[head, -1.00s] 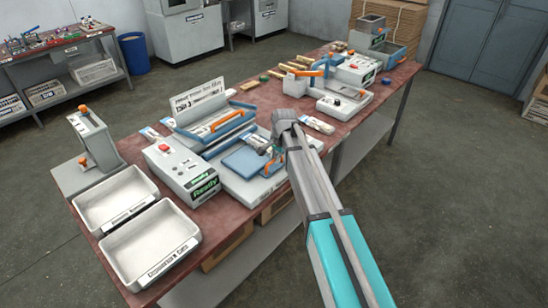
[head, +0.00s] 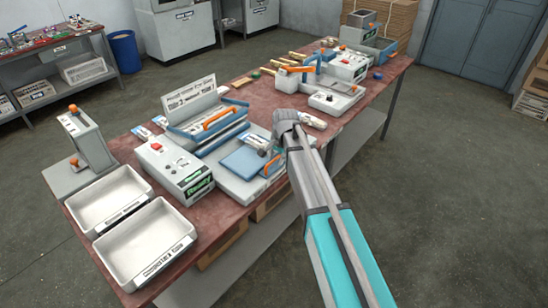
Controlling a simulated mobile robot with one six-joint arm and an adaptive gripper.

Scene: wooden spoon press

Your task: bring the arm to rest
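My arm reaches in from the lower right in the head view, its grey wrist (head: 287,122) above the red-brown bench (head: 130,148). The gripper sits at the wrist's far end, over the right edge of the press station, mostly hidden behind the wrist. I cannot make out its fingers or whether it holds anything. Below it lies a flat blue plate (head: 243,161) on a light grey base, with an orange handle (head: 272,166) at its right side. Behind stands a blue frame with an orange bar (head: 219,118) and an upright printed sign (head: 193,104).
A control box (head: 174,168) with a red button and green display stands left of the plate. Two white trays (head: 110,198) (head: 145,241) fill the bench's near left. A second machine (head: 335,98) and wooden pieces stand farther back. Floor to the right is clear.

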